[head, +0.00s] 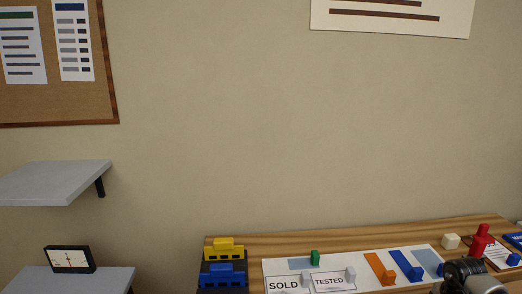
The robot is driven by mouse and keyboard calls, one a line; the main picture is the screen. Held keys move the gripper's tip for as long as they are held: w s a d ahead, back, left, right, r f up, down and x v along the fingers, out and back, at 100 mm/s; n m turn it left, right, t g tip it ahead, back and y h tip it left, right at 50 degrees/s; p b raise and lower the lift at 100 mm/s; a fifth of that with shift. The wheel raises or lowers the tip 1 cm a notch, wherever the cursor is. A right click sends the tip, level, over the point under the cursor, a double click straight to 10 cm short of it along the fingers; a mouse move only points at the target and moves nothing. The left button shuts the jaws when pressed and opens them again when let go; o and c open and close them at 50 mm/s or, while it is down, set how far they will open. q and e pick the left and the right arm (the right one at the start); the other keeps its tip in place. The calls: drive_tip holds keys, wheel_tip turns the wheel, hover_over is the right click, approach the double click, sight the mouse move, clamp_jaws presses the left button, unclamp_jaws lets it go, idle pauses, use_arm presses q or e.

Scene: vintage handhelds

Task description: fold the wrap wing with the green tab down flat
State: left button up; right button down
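A small upright green tab (315,257) stands at the back of the white sheet (348,262) on the wooden bench, by a flat grey-blue patch (299,263). Which surface the tab is fixed to, and the wing's outline, I cannot make out. My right gripper (470,272), dark and grey, shows partly at the bottom right, in front of the sheet's right end; its fingertips are not clear. It is well to the right of the green tab. My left gripper is not in view.
Cards reading SOLD (284,284) and TESTED (330,281) lie left on the sheet. Orange (374,263) and blue (401,260) strips with blocks lie to the right. Stacked yellow and blue trays (223,265) stand left. A red object (481,238) and cream block (450,241) sit right.

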drive_tip(key=shift+f+b, duration=0.65)
drive_tip(key=shift+f, duration=0.45)
wheel_tip(320, 180, up, 9)
drive_tip(key=p, duration=0.7)
drive_tip(key=shift+p, duration=0.35)
drive_tip(key=shift+r, duration=0.1)
